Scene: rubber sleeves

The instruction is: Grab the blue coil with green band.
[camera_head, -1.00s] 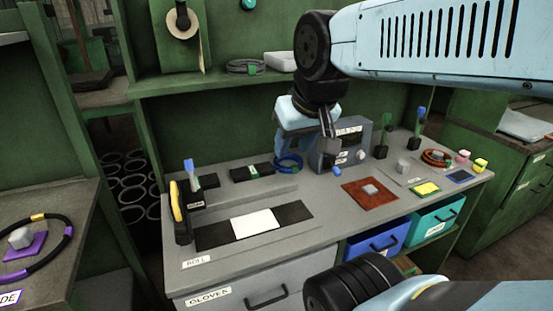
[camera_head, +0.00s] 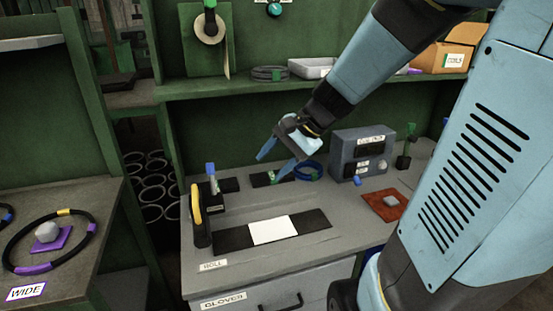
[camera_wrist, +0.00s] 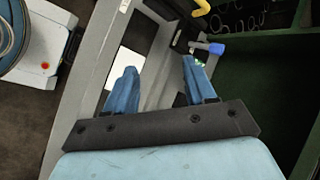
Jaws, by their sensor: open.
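The blue coil with a green band (camera_head: 316,170) lies at the back of the grey bench, left of the grey box with dials (camera_head: 360,153). My gripper (camera_head: 273,164) is open and empty, its fingers pointing down and left, in the air above the bench. In the head view its fingertips are just left of the coil, and the coil shows past the nearer finger. In the wrist view the two blue fingers (camera_wrist: 160,80) are spread apart, with no coil visible between them.
A white sheet (camera_head: 273,229) lies on a black strip. A yellow-edged roll holder (camera_head: 197,213) and a blue-topped post (camera_head: 210,170) stand at left. A brown mat (camera_head: 383,207) is at right.

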